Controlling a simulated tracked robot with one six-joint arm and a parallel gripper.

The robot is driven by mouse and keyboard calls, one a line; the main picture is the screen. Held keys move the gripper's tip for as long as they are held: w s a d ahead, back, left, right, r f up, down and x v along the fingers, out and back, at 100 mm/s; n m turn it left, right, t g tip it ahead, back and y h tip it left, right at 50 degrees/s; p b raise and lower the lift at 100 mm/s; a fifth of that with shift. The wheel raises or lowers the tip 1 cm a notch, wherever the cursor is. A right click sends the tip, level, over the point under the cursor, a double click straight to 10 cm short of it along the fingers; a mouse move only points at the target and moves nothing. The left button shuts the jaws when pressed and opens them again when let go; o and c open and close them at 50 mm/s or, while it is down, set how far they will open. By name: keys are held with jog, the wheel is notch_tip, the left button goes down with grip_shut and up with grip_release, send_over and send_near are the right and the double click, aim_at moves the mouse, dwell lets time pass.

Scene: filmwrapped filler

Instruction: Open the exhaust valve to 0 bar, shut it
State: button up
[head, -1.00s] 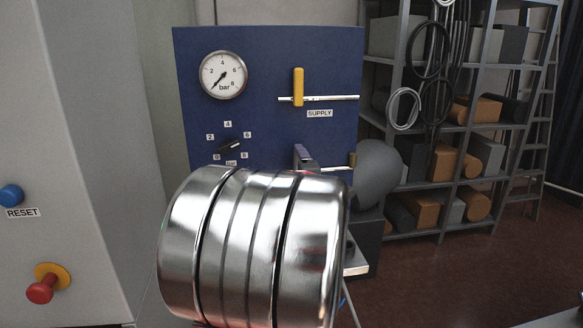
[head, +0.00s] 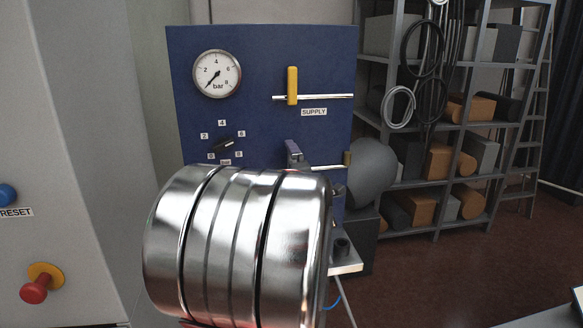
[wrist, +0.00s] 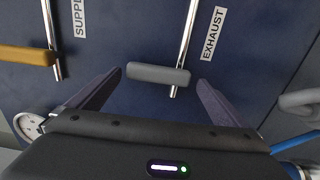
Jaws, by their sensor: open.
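The grey exhaust valve handle (wrist: 150,73) lies across its silver pipe (wrist: 188,30) at about a right angle, beside the EXHAUST label (wrist: 213,33), in the wrist view. My gripper (wrist: 159,78) is open, with one dark finger on each side of the handle; I see gaps at both sides and cannot tell the depth. In the head view my arm hides the exhaust handle; one finger (head: 296,154) shows above it. The pressure gauge (head: 217,73) has its needle pointing to the lower left, below 2, near the low end.
The yellow supply handle (head: 292,85) stands across its horizontal pipe on the blue panel (head: 255,50). A black selector knob (head: 224,144) is below the gauge. A grey cabinet with a red button (head: 34,290) stands left. Loaded shelves (head: 450,120) stand right.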

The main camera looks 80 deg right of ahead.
jog(key=shift+r, duration=0.1)
jog(key=shift+s+a, duration=0.1)
jog(key=shift+s, duration=0.05)
jog(key=v, duration=1.3)
jog(key=shift+a, duration=0.35)
